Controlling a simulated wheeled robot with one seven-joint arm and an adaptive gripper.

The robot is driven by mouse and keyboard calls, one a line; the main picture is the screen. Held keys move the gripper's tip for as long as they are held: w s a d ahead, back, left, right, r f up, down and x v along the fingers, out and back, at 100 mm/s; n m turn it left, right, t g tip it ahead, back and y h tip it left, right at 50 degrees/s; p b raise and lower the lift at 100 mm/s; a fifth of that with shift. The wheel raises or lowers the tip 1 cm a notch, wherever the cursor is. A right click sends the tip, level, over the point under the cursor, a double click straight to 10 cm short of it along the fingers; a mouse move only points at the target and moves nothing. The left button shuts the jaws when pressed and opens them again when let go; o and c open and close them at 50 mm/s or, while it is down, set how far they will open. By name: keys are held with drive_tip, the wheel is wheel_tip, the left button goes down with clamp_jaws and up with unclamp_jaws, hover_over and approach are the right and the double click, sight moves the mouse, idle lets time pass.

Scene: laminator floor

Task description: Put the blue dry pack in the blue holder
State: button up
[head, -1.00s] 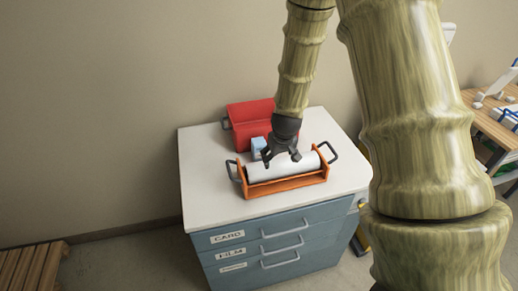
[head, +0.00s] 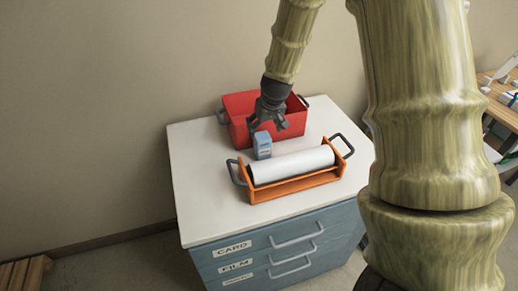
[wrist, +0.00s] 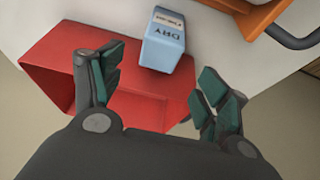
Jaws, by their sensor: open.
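The blue dry pack (head: 263,145) stands on the white cabinet top, between the red bin and the orange roll carrier. In the wrist view the dry pack (wrist: 163,42) shows "DRY" lettering and lies ahead of the fingertips, roughly between them. My gripper (head: 268,122) is open and empty, just above and behind the pack in the head view, in front of the red bin. In the wrist view my gripper (wrist: 160,85) has its fingers spread apart, not touching the pack. No blue holder is recognisable in these frames.
A red bin (head: 240,105) with dark handles stands at the back of the white cabinet top (head: 200,190). An orange carrier (head: 296,186) holding a white roll (head: 292,164) stands at the front. A wooden table (head: 500,112) with items is at the far right.

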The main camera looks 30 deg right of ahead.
sight(263, 136)
drive_tip(key=shift+w+f, duration=0.3)
drive_tip(key=shift+f, duration=0.25)
drive_tip(key=shift+d+f, duration=0.1)
drive_tip(key=shift+f, duration=0.35)
drive_tip(key=x, duration=0.3)
drive_tip(key=shift+w+d+f+p, duration=0.15)
drive_tip(key=shift+d+f+p, duration=0.05)
drive_tip(key=shift+f+p, duration=0.2)
drive_tip(key=shift+p+x, duration=0.7)
drive_tip(key=shift+x, duration=0.5)
drive_tip(key=shift+p+x, duration=0.5)
drive_tip(key=shift+x, duration=1.2)
drive_tip(key=shift+a, duration=0.15)
drive_tip(key=c, duration=1.2)
drive_tip(key=shift+c, duration=0.2)
